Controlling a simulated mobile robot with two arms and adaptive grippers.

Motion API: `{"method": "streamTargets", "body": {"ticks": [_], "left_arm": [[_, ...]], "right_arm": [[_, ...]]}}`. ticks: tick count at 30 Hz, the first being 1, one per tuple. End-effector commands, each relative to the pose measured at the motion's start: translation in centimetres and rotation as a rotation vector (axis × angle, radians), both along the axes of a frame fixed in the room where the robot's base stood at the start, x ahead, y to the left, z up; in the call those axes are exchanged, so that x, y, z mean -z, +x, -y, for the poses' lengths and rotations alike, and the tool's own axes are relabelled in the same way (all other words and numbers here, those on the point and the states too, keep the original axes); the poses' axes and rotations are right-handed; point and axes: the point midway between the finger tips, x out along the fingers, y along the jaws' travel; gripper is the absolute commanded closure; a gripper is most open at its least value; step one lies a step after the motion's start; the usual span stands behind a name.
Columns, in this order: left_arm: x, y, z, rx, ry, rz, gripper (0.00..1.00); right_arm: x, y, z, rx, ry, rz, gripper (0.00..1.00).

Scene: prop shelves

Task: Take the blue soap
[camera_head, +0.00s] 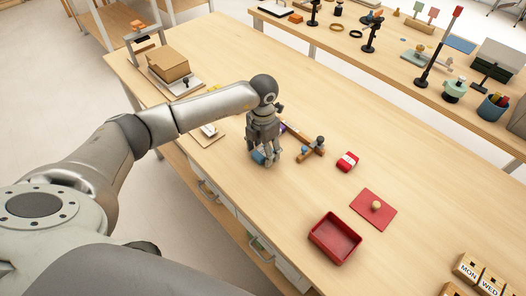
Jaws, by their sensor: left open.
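A small blue object (258,157), which looks like the blue soap, lies on the wooden table near its front edge. It is partly hidden by my left gripper (267,160), which comes down over it from above. The gripper is open, with its fingers low at the table around or just beside the blue object; I cannot tell whether they touch it. My right gripper is not in view.
Right of the gripper are a wooden piece with small pegs (305,148), a red and white block (347,162), a red plate with a knob (373,209) and a red tray (335,239). A cardboard box (168,64) stands far left. The table's right middle is clear.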

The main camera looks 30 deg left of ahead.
Motion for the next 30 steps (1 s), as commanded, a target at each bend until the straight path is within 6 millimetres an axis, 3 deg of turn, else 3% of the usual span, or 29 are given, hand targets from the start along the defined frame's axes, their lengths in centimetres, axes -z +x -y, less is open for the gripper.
{"method": "streamTargets", "body": {"ticks": [6,18,30], "left_arm": [[0.09,-0.01,0.02,0.0,0.0,0.0,0.39],[0.03,0.0,0.02,0.0,-0.001,0.0,0.88],[-0.84,0.06,0.02,0.0,-0.001,0.001,0.88]], "right_arm": [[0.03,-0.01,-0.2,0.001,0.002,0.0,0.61],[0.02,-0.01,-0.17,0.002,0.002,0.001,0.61],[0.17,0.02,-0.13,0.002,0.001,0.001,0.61]]}}
